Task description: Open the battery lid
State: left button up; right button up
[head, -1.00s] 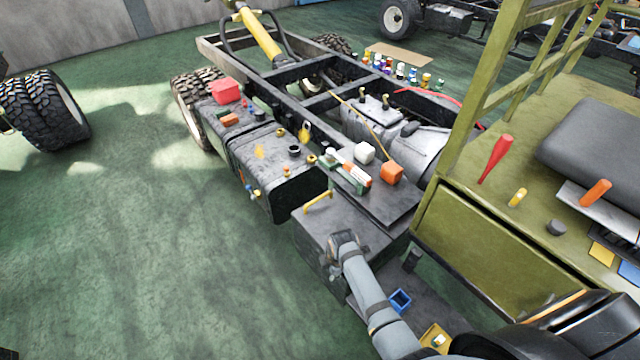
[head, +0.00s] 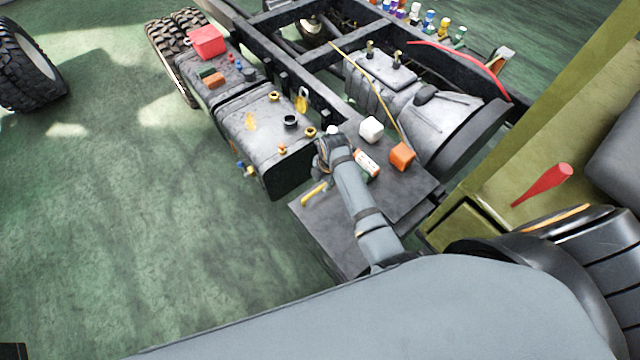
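The battery box with its flat dark grey lid (head: 325,222) sits on the chassis side in the middle of the head view. A yellow handle (head: 314,193) is fixed near the lid's left end. The lid looks flat and closed; its right part is hidden by my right arm. My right gripper (head: 326,148) is beyond the yellow handle, over the area between the dark tank and the shelf with small items. Its fingers are too small and dark to tell open from shut. My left gripper is not in view.
A dark tank (head: 265,140) with caps and fittings stands left of the lid. An orange block (head: 402,155), a white block (head: 371,130) and a white-and-orange item (head: 367,163) lie close to my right arm. A red cone-like object (head: 543,184) is on the olive cab.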

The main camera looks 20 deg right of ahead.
aim_at(319, 188)
jog(key=f, duration=0.2)
jog(key=w+f, duration=0.1)
jog(key=f, duration=0.1)
jog(key=shift+w+f, duration=0.35)
jog(key=shift+f, duration=0.45)
jog(key=shift+w+f, duration=0.15)
jog(key=shift+f, duration=0.4)
jog(key=shift+a+f, duration=0.1)
jog(key=shift+f, duration=0.15)
jog(key=shift+c, duration=0.8)
jog(key=c, duration=0.5)
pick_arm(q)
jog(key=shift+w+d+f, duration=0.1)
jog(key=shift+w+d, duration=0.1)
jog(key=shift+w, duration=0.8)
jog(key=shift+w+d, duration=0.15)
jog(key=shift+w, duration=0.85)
pick_arm(e)
grip_shut()
